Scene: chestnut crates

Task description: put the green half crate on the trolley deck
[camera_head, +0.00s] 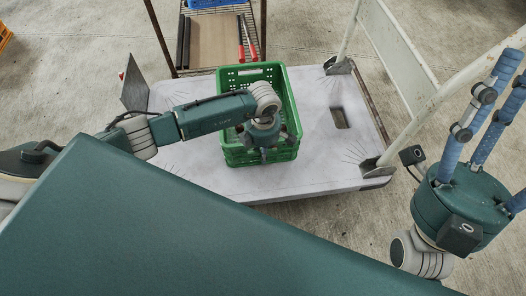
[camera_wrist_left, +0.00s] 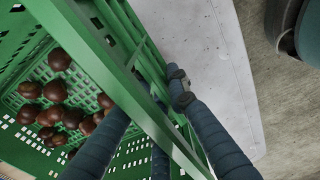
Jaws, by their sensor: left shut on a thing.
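The green half crate (camera_head: 284,84) is over the middle of the pale trolley deck (camera_head: 318,166). Whether its base touches the deck I cannot tell. In the left wrist view the crate (camera_wrist_left: 95,45) holds several brown chestnuts (camera_wrist_left: 47,115). My left gripper (camera_head: 264,150) is shut on the crate's near wall, with blue fingers on both sides of it in the left wrist view (camera_wrist_left: 155,100); its fingertips are partly hidden in the head view. My right gripper (camera_head: 511,76) is empty, its blue fingers spread, to the right of the trolley.
The trolley's white handle frame (camera_head: 402,47) rises at the deck's right end. A rack behind holds a brown board (camera_head: 213,42), red-handled tools (camera_head: 247,45) and a blue crate (camera_head: 215,3). An orange crate (camera_head: 4,36) stands far left. The deck is bare right of the green crate.

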